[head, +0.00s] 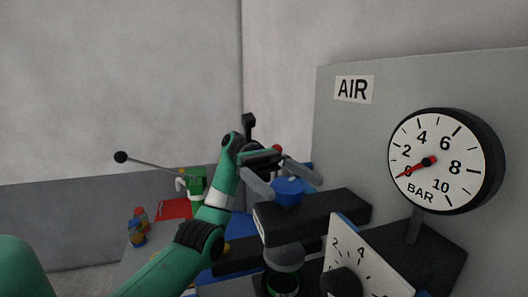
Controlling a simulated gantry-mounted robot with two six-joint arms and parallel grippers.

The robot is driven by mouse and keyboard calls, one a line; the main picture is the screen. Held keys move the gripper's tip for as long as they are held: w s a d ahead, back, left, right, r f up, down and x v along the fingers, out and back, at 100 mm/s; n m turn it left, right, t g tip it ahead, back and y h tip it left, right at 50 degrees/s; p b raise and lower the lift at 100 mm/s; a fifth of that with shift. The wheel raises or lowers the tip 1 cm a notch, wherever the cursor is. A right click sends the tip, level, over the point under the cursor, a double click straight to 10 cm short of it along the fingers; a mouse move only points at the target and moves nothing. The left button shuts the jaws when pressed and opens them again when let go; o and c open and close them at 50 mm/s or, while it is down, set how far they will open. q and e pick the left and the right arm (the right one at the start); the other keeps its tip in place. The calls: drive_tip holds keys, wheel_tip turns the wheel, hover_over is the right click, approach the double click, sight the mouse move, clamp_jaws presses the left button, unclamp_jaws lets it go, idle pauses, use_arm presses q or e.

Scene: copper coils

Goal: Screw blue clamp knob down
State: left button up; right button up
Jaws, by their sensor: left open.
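The blue clamp knob (289,189) sits on top of a dark clamp bar (312,212), beside the grey panel. My left gripper (281,177) is at the knob, with one grey finger on its left and the other behind it to the right. The fingers are apart, and I cannot tell whether either touches the knob. The knob's lower edge meets the bar. A round grey part (284,257) shows below the bar. My right gripper is not in the head view.
A grey panel (345,130) stands at the right with an AIR label (354,89) and a BAR gauge (436,160), its red needle near 0. A white dial plate (365,260) stands in front. A red item (174,209) and small coloured pieces (137,232) lie at left.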

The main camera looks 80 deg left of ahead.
sight(287, 183)
use_arm(q)
wheel_tip(287, 183, up, 3)
drive_tip(key=shift+r+p, duration=0.1)
drive_tip(key=shift+p, duration=0.6)
drive_tip(key=s+d+r+p, duration=0.1)
drive_tip(key=s+d+r, duration=0.7)
drive_tip(key=s+d, duration=0.1)
drive_tip(key=shift+d+r+p, duration=0.3)
drive_tip(key=shift+d+p, duration=0.1)
drive_tip(key=shift+d, duration=0.45)
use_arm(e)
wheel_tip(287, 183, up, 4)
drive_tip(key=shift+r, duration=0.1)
